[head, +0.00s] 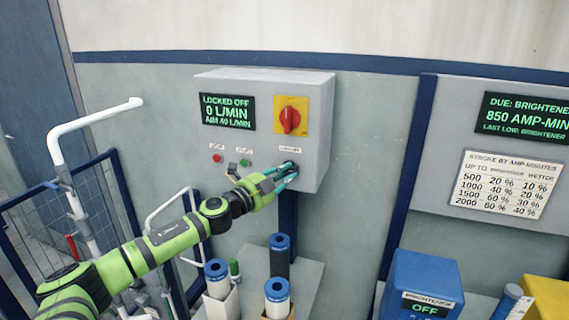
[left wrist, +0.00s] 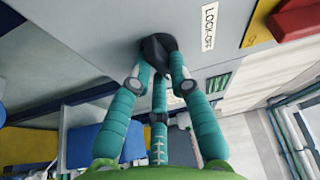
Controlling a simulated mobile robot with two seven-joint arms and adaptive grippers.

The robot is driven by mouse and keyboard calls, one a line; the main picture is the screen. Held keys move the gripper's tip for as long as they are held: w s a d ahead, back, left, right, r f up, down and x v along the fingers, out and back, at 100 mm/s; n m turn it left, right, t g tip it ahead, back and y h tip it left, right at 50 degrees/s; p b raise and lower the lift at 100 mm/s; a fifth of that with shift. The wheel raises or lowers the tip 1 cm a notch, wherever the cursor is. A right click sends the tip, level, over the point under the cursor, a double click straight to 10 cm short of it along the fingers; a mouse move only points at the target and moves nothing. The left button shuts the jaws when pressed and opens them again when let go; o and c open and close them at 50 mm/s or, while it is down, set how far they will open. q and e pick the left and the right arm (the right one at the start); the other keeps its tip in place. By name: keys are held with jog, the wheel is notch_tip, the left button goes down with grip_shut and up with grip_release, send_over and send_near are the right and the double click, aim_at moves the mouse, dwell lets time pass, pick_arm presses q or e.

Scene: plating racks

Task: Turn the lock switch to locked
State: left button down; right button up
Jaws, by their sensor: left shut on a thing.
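A grey control box (head: 262,88) is fixed to the wall. Its display (head: 227,111) reads "LOCKED OFF, 0 L/MIN, AIM 40 L/MIN". The lock switch is a black knob (left wrist: 157,47) beside the "LOCK-OFF" label (left wrist: 209,27), low on the box front. My left gripper (head: 290,172) is at the box's lower right, its teal fingers closed around the knob; they also show in the left wrist view (left wrist: 160,82). The fingers hide the knob in the head view, and its pointer direction cannot be read. My right gripper is not in view.
A red rotary handle (head: 290,121) on a yellow plate is above the lock switch. Red (head: 217,158) and green (head: 245,162) buttons are left of it. Blue-capped cylinders (head: 279,256) stand below the box. A brightener unit (head: 424,283) is at lower right.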

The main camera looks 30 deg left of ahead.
pick_arm(q)
jog(key=shift+a+r+m+g+p, duration=0.15)
jog(key=shift+m+g+p, duration=0.25)
jog(key=shift+m+p, duration=0.5)
jog(key=c, duration=1.4)
grip_release()
jog(key=shift+s+a, duration=0.3)
jog(key=shift+s, duration=1.7)
jog(key=shift+s+a, duration=0.25)
jog(key=shift+s, duration=1.7)
jog(key=shift+s+a, duration=0.3)
jog(key=shift+s, duration=1.7)
